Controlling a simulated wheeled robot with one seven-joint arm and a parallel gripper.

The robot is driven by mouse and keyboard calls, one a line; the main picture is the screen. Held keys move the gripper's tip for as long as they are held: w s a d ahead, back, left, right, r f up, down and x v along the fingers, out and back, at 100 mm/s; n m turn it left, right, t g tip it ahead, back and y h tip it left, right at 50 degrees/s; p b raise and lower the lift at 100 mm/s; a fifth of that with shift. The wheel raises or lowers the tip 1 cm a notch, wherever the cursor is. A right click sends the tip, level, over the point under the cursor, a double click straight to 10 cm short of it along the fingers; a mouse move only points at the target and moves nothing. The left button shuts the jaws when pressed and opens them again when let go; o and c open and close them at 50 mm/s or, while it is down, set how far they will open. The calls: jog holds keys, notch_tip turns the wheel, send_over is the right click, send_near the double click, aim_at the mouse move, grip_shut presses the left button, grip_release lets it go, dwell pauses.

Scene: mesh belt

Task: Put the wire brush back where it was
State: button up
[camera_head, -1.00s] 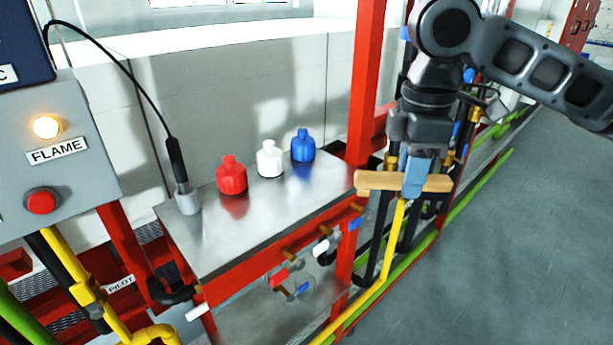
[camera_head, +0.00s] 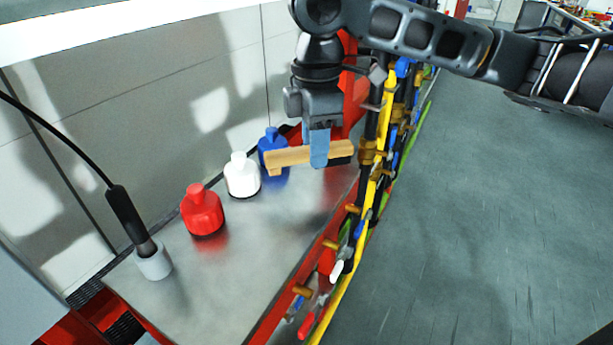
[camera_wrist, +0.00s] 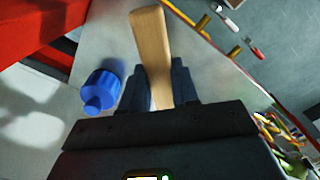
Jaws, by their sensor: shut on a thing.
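The wire brush (camera_head: 290,156) has a light wooden handle and a dark end at the right, where the bristles seem to be. My gripper (camera_head: 319,150) is shut on it near its middle. The brush lies roughly level, above the right part of the metal tabletop (camera_head: 225,280). In the wrist view the wooden handle (camera_wrist: 150,50) sticks out between the dark fingers (camera_wrist: 165,85). The bristles are hidden there.
A red bottle (camera_head: 202,211), a white bottle (camera_head: 242,176) and a blue bottle (camera_head: 272,150) stand in a row on the table. A black torch (camera_head: 128,215) stands in a grey cup (camera_head: 154,262) at the left.

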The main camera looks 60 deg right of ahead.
jog(key=shift+f, duration=3.15)
jog(key=shift+f, duration=0.15)
jog(key=o, duration=1)
notch_tip(320, 180, up, 12)
jog(key=shift+r, duration=0.2)
